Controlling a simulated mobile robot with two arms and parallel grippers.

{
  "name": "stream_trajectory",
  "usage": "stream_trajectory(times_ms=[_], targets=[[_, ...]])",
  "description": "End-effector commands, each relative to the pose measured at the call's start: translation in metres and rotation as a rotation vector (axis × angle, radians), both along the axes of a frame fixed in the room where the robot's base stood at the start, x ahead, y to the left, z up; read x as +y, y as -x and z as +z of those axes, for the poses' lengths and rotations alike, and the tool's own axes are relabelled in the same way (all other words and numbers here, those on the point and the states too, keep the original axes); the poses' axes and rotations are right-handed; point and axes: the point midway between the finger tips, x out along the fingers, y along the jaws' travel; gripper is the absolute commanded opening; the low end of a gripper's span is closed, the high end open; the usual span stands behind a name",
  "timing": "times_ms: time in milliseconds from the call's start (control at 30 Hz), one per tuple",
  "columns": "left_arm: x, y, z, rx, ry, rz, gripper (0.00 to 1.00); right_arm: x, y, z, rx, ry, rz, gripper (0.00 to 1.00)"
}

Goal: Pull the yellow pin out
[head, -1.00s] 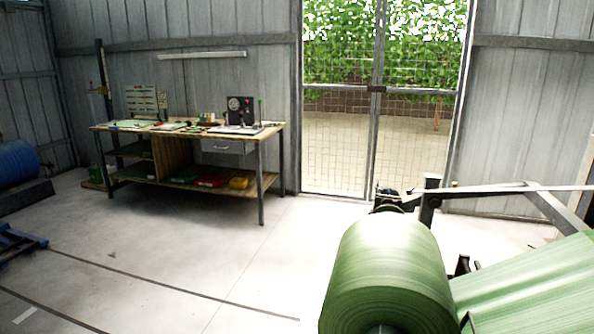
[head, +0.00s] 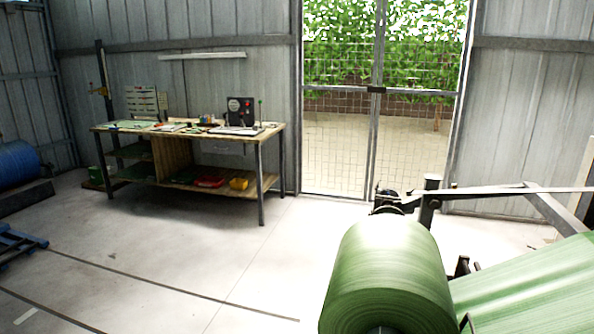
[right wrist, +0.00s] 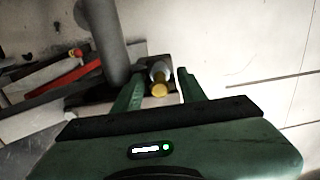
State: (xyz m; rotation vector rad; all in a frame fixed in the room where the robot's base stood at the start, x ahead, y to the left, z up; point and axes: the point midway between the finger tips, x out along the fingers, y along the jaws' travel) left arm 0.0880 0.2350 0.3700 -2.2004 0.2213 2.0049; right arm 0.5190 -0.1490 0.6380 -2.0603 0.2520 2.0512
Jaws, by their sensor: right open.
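In the head view I cannot make out the pin for certain, and neither gripper shows there.
A grey post (right wrist: 105,40) stands left of the pin, with a red-tipped part (right wrist: 75,53) beyond it. In the head view a large green roll (head: 388,275) on a metal frame fills the lower right. A workbench (head: 260,140) stands by the far wall; open floor lies between.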

Motion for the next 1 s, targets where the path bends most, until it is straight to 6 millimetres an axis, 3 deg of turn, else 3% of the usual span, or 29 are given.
stream_trajectory(times_ms=[233, 367, 400, 1000], targets=[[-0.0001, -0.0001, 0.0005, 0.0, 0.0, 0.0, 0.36, -0.0001, 0.0001, -0.0003, 0.0, 0.001, 0.0, 0.38], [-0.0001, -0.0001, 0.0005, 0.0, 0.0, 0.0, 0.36, -0.0001, 0.0001, -0.0003, 0.0, 0.001, 0.0, 0.02], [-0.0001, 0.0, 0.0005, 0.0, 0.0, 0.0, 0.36, -0.0001, 0.0001, -0.0003, 0.0, 0.001, 0.0, 0.0], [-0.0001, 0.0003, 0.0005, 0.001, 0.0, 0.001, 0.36, -0.0001, 0.0, -0.0002, 0.0, 0.001, 0.0, 0.0]])
